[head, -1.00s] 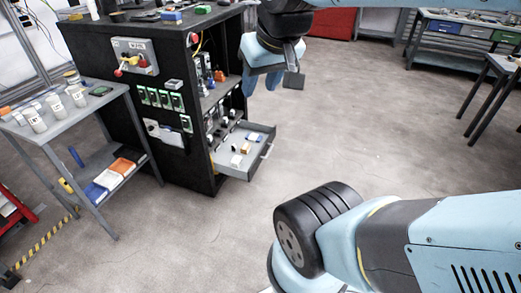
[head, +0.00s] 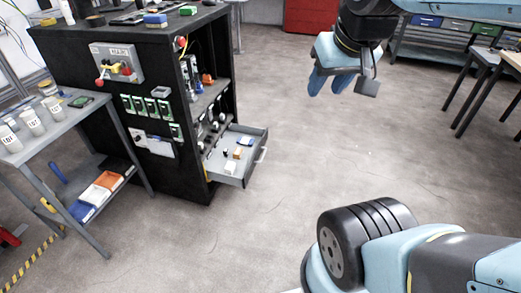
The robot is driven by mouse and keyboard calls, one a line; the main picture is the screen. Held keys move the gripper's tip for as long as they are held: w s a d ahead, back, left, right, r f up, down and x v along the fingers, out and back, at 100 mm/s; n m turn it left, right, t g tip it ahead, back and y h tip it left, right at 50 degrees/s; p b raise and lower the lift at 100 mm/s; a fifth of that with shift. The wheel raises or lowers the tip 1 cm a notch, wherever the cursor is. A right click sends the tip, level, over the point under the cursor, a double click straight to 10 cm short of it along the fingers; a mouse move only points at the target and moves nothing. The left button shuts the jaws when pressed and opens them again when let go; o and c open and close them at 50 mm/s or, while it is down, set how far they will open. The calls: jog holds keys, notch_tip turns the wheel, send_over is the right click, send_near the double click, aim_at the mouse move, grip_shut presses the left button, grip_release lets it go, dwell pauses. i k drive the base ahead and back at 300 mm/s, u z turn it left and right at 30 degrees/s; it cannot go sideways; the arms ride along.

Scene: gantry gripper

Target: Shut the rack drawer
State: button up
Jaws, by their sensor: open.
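The rack drawer (head: 238,177) is a grey drawer pulled out of the lower right side of the black rack (head: 100,68), with a handle (head: 261,155) on its front. Several small items lie in it, among them a yellowish block, a white block and a blue one. My gripper (head: 328,83) hangs from my arm at the upper right, its blue fingers pointing down. It is open and empty, apart from the drawer, above and to the right of it in the picture.
A grey side table (head: 62,118) with white jars and lower-shelf bins stands left of the rack. Red buttons and green modules line the rack's near face. The floor (head: 290,180) right of the drawer is clear.

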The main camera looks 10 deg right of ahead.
aim_at(214, 167)
jog(key=z, duration=0.1)
jog(key=i, duration=1)
jog(key=u, duration=0.1)
